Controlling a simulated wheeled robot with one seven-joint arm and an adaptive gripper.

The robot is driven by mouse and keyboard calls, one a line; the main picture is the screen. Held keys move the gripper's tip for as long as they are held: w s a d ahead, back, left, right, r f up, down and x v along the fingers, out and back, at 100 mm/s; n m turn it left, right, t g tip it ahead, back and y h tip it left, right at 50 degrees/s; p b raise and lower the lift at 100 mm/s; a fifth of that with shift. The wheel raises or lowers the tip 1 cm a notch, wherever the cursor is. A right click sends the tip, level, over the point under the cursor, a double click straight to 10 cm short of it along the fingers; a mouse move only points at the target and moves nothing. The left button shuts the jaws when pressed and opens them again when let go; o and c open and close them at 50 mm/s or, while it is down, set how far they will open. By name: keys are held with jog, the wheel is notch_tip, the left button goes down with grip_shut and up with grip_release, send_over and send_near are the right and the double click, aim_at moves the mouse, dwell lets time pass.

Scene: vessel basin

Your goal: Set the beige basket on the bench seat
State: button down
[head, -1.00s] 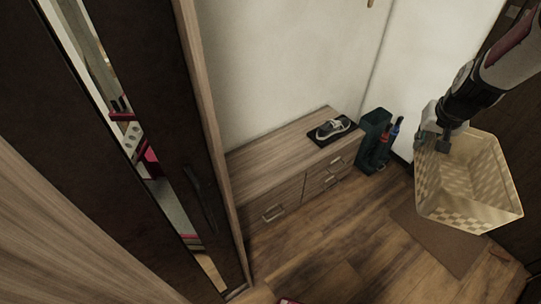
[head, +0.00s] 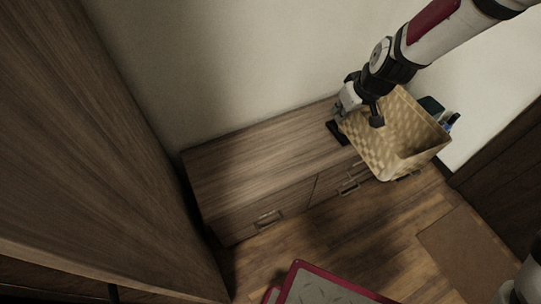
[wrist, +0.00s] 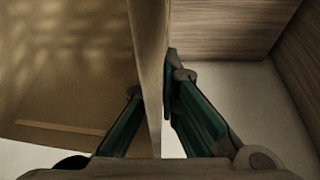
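The beige basket (head: 372,148), with a checkered woven pattern, hangs tilted from my gripper (head: 358,112) in the head view. My gripper is shut on its wall; in the wrist view the green-padded fingers (wrist: 163,95) lie on either side of the basket wall (wrist: 149,40). The bench seat (head: 255,165) is the flat wood-grain top of a low drawer unit against the wall. The basket is at the right end of the bench and covers that end in the head view. I cannot tell how high it is above the seat.
The left and middle of the seat are clear. A dark green holder (head: 431,104) is behind the basket. A tall wooden panel (head: 100,150) stands at left, and a red-rimmed object (head: 325,287) is at the bottom.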

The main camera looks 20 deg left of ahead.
jog(key=s+a+f+n+g+y+b, duration=0.1)
jog(key=s+a+f+n+g+b, duration=0.1)
jog(key=s+a+f+n+b, duration=0.55)
jog(key=s+a+f+n+g+b, duration=0.1)
jog(key=s+a+f+n+b, duration=0.3)
jog(key=a+f, duration=0.65)
jog(key=s+a+f+n+g+b, duration=0.1)
jog(key=s+a+f+n+b, duration=0.1)
jog(key=s+a+f+b, duration=0.4)
jog(key=s+a+f+n+g+b, duration=0.1)
jog(key=s+f+n+b, duration=0.25)
jog(key=s, duration=0.35)
jog(key=s+a+f+n+g+b, duration=0.1)
jog(key=s+a+f+n+b, duration=0.1)
jog(key=s+a+f+b, duration=0.4)
jog(key=shift+h, duration=0.3)
jog(key=w+d+b, duration=0.1)
jog(key=w, duration=0.3)
jog(key=w+d+b, duration=0.1)
jog(key=w, duration=0.4)
jog(key=w+d+b, duration=0.1)
jog(key=w+d, duration=0.1)
jog(key=w, duration=0.3)
jog(key=shift+w+d+r, duration=0.1)
jog(key=shift+w+r, duration=0.05)
jog(key=shift+r, duration=0.05)
jog(key=shift+f+b, duration=1)
jog(key=shift+f, duration=0.75)
